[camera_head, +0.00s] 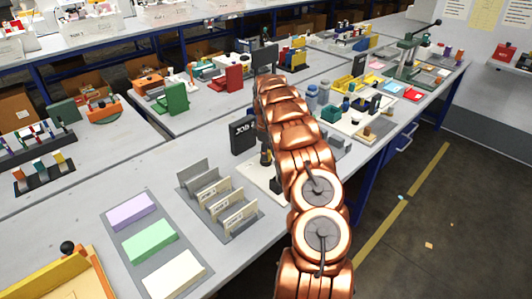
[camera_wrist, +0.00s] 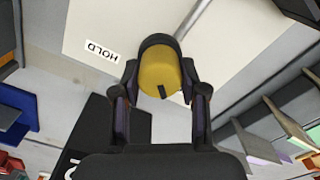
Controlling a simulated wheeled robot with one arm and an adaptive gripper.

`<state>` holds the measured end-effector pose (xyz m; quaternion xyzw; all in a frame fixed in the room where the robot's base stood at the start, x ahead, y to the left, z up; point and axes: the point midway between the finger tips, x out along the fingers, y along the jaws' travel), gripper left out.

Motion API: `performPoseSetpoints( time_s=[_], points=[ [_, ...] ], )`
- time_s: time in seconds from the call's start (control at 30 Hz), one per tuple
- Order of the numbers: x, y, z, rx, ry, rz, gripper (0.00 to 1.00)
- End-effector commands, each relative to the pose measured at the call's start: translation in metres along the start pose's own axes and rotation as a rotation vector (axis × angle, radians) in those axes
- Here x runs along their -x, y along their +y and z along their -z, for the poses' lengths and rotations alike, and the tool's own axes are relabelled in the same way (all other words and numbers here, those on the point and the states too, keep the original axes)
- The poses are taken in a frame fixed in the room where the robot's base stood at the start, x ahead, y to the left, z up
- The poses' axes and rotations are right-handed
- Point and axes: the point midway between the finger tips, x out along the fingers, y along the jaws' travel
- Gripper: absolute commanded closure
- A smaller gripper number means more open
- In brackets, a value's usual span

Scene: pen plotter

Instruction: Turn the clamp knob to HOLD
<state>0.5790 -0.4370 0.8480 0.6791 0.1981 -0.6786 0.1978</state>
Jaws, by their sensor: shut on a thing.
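The clamp knob (camera_wrist: 158,74) is a yellow round knob with a dark pointer mark near its lower edge in the wrist view. The mark points toward the bottom of that picture, not toward the label. The HOLD label (camera_wrist: 102,50) is upside down on the pale plate (camera_wrist: 110,25), to the upper left of the knob. My gripper (camera_wrist: 160,80) is shut on the knob, with one dark finger on each side of it. In the head view my copper arm hides the knob, and only part of the cream plate (camera_head: 258,176) shows.
A black sign (camera_head: 243,137) stands close to the left of my arm. Slotted grey racks (camera_head: 217,196) with pale cards and a grey tray (camera_head: 123,238) with coloured blocks lie nearer on the bench. A grey rod (camera_wrist: 194,18) runs beyond the knob.

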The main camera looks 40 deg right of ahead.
Motion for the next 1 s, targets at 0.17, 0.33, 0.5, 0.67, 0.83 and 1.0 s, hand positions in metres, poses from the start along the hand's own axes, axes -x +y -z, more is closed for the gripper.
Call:
performPoseSetpoints(
  time_s=[0.17, 0.33, 0.5, 0.67, 0.83, 1.0],
  points=[
    [-0.0002, -0.0001, 0.0001, -0.001, 0.0, 0.0, 0.92],
    [-0.0014, -0.0003, 0.0008, -0.024, 0.0, 0.0, 0.92],
    [-0.0035, -0.0003, 0.0013, -0.098, 0.001, 0.0, 0.92],
    [-0.0049, 0.0, 0.0019, -0.215, 0.001, -0.001, 0.92],
    [-0.0046, 0.0005, 0.002, -0.373, 0.002, -0.002, 0.92],
    [-0.0036, 0.0003, 0.0011, -0.535, 0.001, 0.0, 0.92]
  ],
)
